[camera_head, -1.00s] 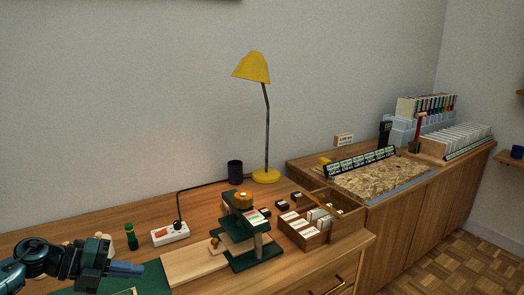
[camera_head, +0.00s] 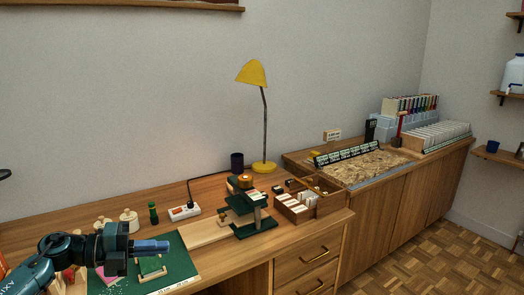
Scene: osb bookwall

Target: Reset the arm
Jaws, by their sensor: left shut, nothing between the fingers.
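My left gripper (camera_head: 152,246) comes in from the lower left in the head view. Its blue fingers are shut with nothing between them, pointing right above the green mat (camera_head: 181,262). A small wooden piece (camera_head: 152,275) on the mat lies just below the fingers. The green stand (camera_head: 250,226) with an orange-topped part is farther right, apart from the gripper. My right gripper is not in view.
A wooden box of cards (camera_head: 296,212) sits right of the stand. A yellow lamp (camera_head: 252,73), dark cup (camera_head: 237,163) and power strip (camera_head: 184,212) stand behind. White jars (camera_head: 129,220) and a green bottle (camera_head: 153,213) are near the arm.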

